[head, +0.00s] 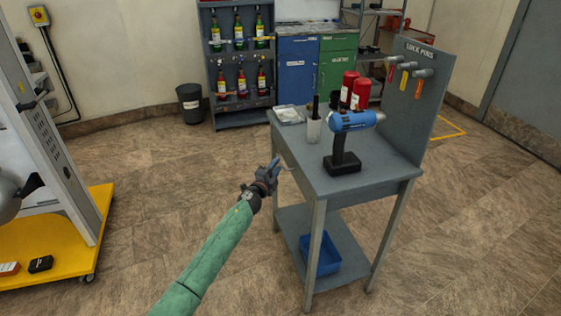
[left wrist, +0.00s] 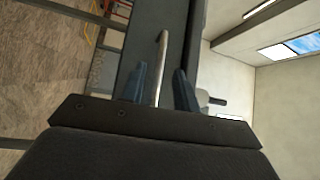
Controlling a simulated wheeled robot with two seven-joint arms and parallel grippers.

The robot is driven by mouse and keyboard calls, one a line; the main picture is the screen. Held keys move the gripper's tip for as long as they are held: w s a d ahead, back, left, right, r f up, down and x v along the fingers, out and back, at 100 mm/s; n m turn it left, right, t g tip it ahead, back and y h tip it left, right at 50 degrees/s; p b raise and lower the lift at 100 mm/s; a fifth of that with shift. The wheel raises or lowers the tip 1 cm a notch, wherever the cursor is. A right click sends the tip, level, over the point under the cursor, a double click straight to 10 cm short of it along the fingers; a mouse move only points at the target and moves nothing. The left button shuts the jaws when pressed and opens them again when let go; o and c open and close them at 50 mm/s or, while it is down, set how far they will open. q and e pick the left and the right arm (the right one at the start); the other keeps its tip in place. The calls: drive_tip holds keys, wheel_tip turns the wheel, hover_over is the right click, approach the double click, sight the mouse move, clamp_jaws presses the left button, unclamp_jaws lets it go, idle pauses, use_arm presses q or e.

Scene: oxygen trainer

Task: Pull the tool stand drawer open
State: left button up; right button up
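The grey tool stand (head: 375,186) is right of centre in the head view. Its drawer front (head: 298,172) is on the left-facing side, under the top, and looks flush with the stand. A thin pale handle (head: 287,161) sticks out from it. My left gripper (head: 275,168) is at this handle. In the left wrist view, the handle bar (left wrist: 161,66) lies between the two fingers of my left gripper (left wrist: 161,72). The fingers are apart, with gaps visible beside the bar. The grey panel behind fills the upper middle. My right gripper is not in view.
On the stand top are a blue power tool (head: 352,122), red canisters (head: 359,93) and a grey cup (head: 314,127). A blue bin (head: 321,262) sits on the lower shelf. A yellow-based cart (head: 70,262) stands at left. The floor between cart and stand is clear.

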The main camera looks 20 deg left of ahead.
use_arm(q)
drive_tip(key=shift+x, duration=2.2)
clamp_jaws()
